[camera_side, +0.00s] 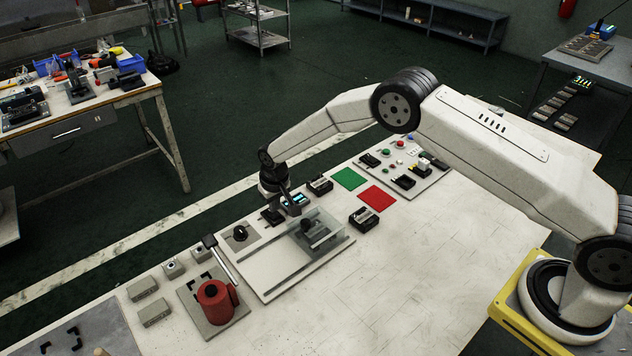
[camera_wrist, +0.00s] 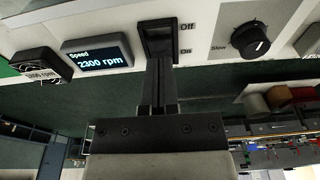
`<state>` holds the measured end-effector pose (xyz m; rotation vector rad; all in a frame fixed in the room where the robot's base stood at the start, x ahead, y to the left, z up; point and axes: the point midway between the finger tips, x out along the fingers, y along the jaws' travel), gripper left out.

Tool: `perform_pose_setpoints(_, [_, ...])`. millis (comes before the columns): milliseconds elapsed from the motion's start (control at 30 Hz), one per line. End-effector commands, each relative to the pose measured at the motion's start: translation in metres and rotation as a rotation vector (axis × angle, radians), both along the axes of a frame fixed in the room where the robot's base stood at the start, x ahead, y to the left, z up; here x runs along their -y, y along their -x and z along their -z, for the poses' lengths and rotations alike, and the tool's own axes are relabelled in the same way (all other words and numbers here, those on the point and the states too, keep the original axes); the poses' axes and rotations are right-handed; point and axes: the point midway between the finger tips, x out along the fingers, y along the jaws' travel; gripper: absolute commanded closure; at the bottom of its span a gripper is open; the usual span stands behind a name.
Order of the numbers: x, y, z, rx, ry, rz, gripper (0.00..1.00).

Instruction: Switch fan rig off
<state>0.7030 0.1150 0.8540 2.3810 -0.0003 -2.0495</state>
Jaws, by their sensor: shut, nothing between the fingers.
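The fan rig (camera_side: 310,262) is a pale panel on the bench with a small fan under a clear cover. Its black rocker switch (camera_wrist: 157,32) shows in the wrist view between the labels "Off" at the top and "On" lower down. The speed display (camera_wrist: 97,53) is lit and reads 2300 rpm. My gripper (camera_wrist: 158,60) is shut and empty, with its fingertips over the On end of the switch, partly hiding it. I cannot tell whether they touch it. In the side view my gripper (camera_side: 284,200) points down beside the display (camera_side: 295,200).
A black knob marked "Slow" (camera_wrist: 251,39) stands right of the switch, also visible in the side view (camera_side: 240,233). A dark block (camera_wrist: 42,64) sits left of the display. A red cylinder (camera_side: 214,300) stands left of the rig. The bench's right part is clear.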

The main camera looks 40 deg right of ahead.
Motion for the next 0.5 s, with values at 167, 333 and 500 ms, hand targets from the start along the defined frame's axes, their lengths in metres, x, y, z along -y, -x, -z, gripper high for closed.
perform_pose_setpoints(167, [0.0,0.0,0.0021,0.0,0.0,0.0,1.0])
perform_pose_setpoints(333, [0.0,-0.0002,0.0038,0.0,0.0,0.0,1.0])
perform_pose_setpoints(500, [-0.0001,-0.0002,0.0054,0.0,0.0,0.0,1.0])
